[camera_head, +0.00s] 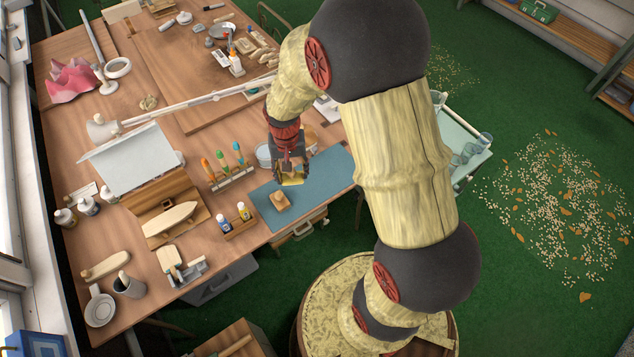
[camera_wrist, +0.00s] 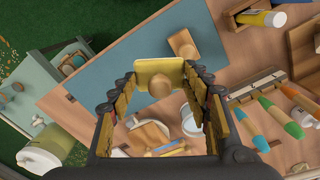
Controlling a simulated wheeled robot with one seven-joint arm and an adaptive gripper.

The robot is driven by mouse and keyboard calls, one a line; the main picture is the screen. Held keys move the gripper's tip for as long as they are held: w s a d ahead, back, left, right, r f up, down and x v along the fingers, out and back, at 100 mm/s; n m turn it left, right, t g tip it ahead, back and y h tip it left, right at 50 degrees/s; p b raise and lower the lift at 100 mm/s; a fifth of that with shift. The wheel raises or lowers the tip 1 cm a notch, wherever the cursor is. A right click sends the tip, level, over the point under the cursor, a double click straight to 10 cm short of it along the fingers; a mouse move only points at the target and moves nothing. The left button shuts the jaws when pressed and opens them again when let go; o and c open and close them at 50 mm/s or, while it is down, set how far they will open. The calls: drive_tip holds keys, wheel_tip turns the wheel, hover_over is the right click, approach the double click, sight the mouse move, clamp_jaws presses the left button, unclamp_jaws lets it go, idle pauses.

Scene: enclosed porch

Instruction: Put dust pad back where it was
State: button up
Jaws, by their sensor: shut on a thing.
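The dust pad, a flat yellow pad with a rounded wooden knob, is held between the fingertips of my gripper in the wrist view (camera_wrist: 160,72). It also shows as a small yellow patch under my gripper in the head view (camera_head: 292,181). My gripper (camera_head: 291,174) is shut on the pad, above the blue-grey mat (camera_head: 325,172). The fingers (camera_wrist: 158,82) stand on both sides of the pad. The pad seems to hang above the mat, apart from it; the exact height is hard to tell.
A small wooden block (camera_head: 280,201) lies on the mat close to my gripper. Left of the mat are a rack of colored-handled tools (camera_head: 231,180) and a wooden holder with two small bottles (camera_head: 240,228). The mat's right part is clear.

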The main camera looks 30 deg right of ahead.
drive_tip(key=s+d+m+b, duration=0.1)
drive_tip(key=s+d+m, duration=0.4)
drive_tip(key=s+m, duration=0.45)
drive_tip(key=n+b, duration=0.2)
drive_tip(key=b, duration=0.2)
hover_over(315, 181)
drive_tip(key=f, duration=0.9)
drive_tip(key=shift+s+a+f, duration=0.15)
drive_tip(key=shift+s+a, duration=0.05)
drive_tip(key=shift+s, duration=0.05)
drive_tip(key=shift+w+f+b, duration=0.15)
drive_tip(key=shift+f+b, duration=0.55)
drive_tip(key=shift+f, duration=1)
drive_tip(key=shift+f, duration=0.2)
drive_tip(key=o, duration=1.4)
drive_tip(key=shift+r, duration=0.15)
